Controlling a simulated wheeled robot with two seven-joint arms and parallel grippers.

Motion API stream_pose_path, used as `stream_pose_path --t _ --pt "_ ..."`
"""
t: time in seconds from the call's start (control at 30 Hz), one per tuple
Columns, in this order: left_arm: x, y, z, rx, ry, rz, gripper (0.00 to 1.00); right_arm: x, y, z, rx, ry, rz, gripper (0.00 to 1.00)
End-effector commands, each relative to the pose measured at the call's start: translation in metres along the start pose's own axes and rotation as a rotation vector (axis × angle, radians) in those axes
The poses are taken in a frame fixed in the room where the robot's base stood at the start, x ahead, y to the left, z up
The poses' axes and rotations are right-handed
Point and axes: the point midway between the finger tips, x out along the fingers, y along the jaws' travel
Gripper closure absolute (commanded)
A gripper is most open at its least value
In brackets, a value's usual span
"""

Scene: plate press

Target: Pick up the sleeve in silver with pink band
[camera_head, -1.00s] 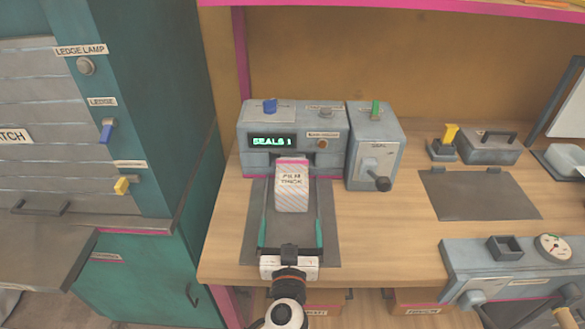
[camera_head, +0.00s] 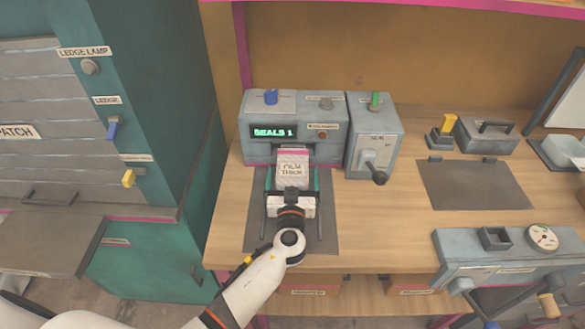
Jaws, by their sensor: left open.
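The sleeve (camera_head: 292,165) is silver-white with a pink band along its top and a label reading "FILM THICK". It stands at the mouth of the grey sealing machine (camera_head: 262,151), whose display reads "SEALS 1". My left gripper (camera_head: 292,180) is open in front of the machine, its two teal-edged fingers reaching forward on either side of the sleeve's lower part. I cannot tell whether the fingers touch it. The sleeve's lower end is hidden by the gripper. My right gripper is not in view.
A grey box with a lever (camera_head: 372,148) stands right of the machine. A dark mat (camera_head: 475,185) lies on the bench further right, with a yellow-handled stamp (camera_head: 447,125) behind it. A teal cabinet (camera_head: 150,130) stands at the left.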

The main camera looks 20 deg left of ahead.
Motion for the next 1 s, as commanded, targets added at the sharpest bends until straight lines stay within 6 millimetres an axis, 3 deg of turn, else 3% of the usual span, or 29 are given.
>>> stream_pose_path --t 0.1,0.37,0.7,0.77,1.0 --pt "0.0102 0.0 0.0004 0.0 0.001 0.0 0.02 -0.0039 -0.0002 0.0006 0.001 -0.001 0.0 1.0" --pt "0.0117 -0.0001 -0.001 -0.001 0.001 -0.001 0.02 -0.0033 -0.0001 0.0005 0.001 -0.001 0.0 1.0" --pt "0.0115 -0.0001 -0.001 -0.001 0.001 -0.001 0.57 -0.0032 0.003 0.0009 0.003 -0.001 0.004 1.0" --pt "0.0117 -0.0003 0.0001 -0.001 -0.001 -0.001 0.62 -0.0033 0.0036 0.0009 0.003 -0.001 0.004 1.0" --pt "0.0106 -0.0004 0.0009 -0.002 -0.001 -0.001 0.62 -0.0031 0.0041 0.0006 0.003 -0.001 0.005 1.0"
